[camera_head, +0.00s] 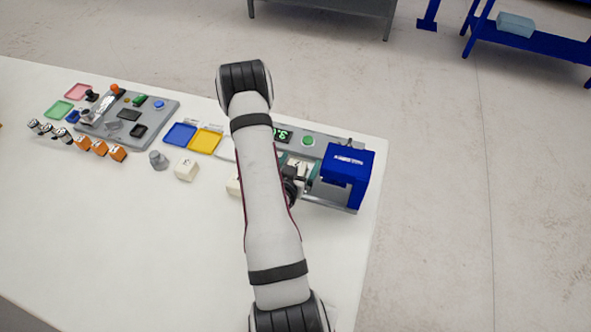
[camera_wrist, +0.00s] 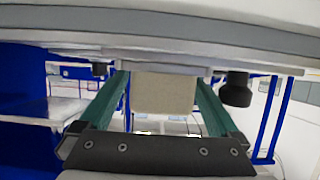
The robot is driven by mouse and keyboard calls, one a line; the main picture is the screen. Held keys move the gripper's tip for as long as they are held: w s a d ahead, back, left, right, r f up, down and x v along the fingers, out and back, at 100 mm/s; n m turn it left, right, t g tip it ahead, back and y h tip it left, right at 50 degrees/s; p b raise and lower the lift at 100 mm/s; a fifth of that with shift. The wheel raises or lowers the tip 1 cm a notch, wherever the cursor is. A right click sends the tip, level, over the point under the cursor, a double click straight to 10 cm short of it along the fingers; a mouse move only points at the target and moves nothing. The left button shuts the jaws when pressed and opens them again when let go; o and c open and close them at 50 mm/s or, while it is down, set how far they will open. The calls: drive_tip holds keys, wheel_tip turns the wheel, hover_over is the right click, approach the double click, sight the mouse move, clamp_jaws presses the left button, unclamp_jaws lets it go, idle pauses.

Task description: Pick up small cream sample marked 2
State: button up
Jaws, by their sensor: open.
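A cream sample (camera_head: 299,165) shows at the blue press, beside the teal fingers of my gripper (camera_head: 303,170); its dark mark is too small to read surely. In the wrist view a beige block (camera_wrist: 163,92), apparently this sample, is between the two green fingers of my gripper (camera_wrist: 160,84). The fingers are open, one on each side, with narrow gaps visible. The block meets the pale surface at the top of that view. Another cream sample (camera_head: 186,169) with a dark mark stands on the table to the left. A third cream block (camera_head: 234,186) is partly hidden by my arm.
The blue press (camera_head: 347,168) stands close right of my gripper, on a grey base with a green display (camera_head: 284,135). Blue (camera_head: 180,135) and yellow (camera_head: 206,141) trays, a grey cylinder (camera_head: 158,159) and orange blocks (camera_head: 99,147) lie left. The front table is clear.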

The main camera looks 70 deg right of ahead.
drive_tip(key=c, duration=1.4)
drive_tip(key=shift+r, duration=0.15)
